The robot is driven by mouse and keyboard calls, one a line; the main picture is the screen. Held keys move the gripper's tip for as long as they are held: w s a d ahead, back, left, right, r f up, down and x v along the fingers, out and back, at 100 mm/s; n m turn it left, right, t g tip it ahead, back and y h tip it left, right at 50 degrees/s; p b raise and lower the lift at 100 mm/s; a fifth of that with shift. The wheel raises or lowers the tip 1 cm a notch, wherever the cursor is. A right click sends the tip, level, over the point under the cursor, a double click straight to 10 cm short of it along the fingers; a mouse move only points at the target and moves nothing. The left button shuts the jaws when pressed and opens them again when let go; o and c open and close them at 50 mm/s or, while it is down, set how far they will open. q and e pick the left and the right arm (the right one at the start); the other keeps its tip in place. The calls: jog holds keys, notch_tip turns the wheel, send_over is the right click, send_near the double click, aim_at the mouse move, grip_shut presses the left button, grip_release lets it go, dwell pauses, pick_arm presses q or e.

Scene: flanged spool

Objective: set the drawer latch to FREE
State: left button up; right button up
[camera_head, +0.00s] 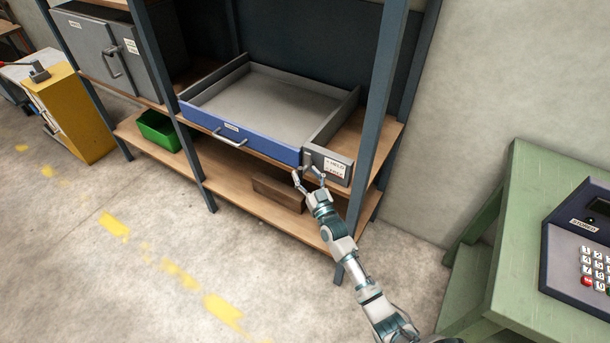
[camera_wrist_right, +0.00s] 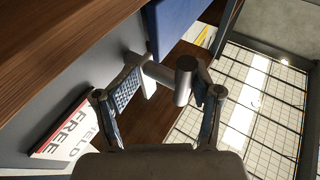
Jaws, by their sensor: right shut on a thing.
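The drawer (camera_head: 238,133) has a blue front with a grey bar handle and an open grey tray, on the middle shelf of the rack. The latch (camera_wrist_right: 186,72), a grey stem with a round knob, is at the drawer's right end. My right gripper (camera_head: 309,173) is shut on the latch; in the right wrist view its fingers (camera_wrist_right: 168,100) stand on either side of it. Which word the latch points to, I cannot tell.
A rack post (camera_head: 377,95) stands close to the right of my arm. A green bin (camera_head: 158,130) and a brown box (camera_head: 278,191) are on the lower shelf. A green table (camera_head: 527,215) with a keypad box (camera_head: 580,255) stands at right. The floor in front is clear.

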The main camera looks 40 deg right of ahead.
jog(key=o, duration=0.7)
jog(key=shift+r, duration=0.1)
jog(key=shift+o, duration=0.7)
jog(key=shift+w+f, duration=0.1)
jog(key=shift+f, duration=0.1)
jog(key=shift+s+f, duration=0.15)
jog(key=shift+s, duration=0.15)
jog(key=v, duration=1.1)
jog(key=shift+s+a+f, duration=0.1)
jog(key=shift+s, duration=0.05)
